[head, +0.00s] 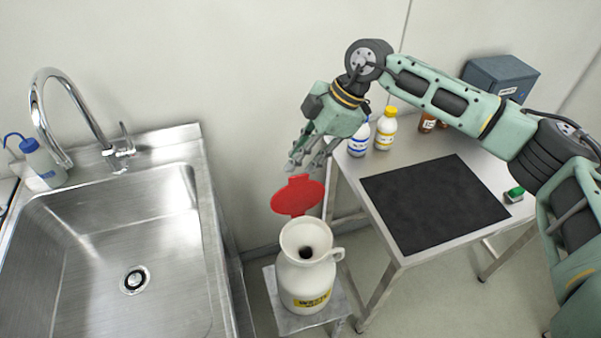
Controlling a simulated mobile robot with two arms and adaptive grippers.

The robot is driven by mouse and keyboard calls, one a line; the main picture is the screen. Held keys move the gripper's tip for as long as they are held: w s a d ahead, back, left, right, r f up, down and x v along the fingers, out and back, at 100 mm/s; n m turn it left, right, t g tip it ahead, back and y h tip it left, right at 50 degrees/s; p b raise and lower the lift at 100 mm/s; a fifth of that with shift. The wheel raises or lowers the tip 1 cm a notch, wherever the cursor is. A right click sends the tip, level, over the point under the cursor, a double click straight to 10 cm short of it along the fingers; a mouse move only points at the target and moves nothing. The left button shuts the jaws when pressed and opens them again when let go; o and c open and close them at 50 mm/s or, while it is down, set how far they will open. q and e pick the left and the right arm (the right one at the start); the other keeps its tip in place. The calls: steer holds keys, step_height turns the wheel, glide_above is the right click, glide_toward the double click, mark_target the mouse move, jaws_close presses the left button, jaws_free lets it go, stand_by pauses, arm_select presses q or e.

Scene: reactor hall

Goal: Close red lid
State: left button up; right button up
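The red lid (298,196) stands raised at the back of the white container (306,272), so the container's mouth is uncovered and its dark opening shows. The container has a side handle and a yellow label, and it stands upright on a small metal stand. My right gripper (308,165) is just above and behind the red lid, pointing down. Its fingers look spread apart with nothing between them; whether a fingertip touches the lid's top edge I cannot tell. My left gripper is not in view.
A steel sink (110,250) with a tap is at the left, close to the container. A metal table (400,262) with a black mat (434,203) is at the right. A yellow-capped bottle (386,128) and a blue-labelled bottle (359,141) stand at its back, near my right gripper.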

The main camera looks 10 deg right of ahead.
mark_target(303, 175)
steer(key=shift+m+h, duration=0.4)
steer(key=shift+h, duration=0.2)
steer(key=f, duration=0.1)
steer(key=f+p, duration=0.1)
steer(key=f, duration=0.1)
steer(key=f+p, duration=0.1)
steer(key=f, duration=0.1)
steer(key=shift+w+d+f, duration=0.2)
steer(key=shift+w+f, duration=0.05)
steer(key=shift+w, duration=0.15)
steer(key=shift+x, duration=0.8)
jaws_close()
steer(key=shift+r, duration=0.1)
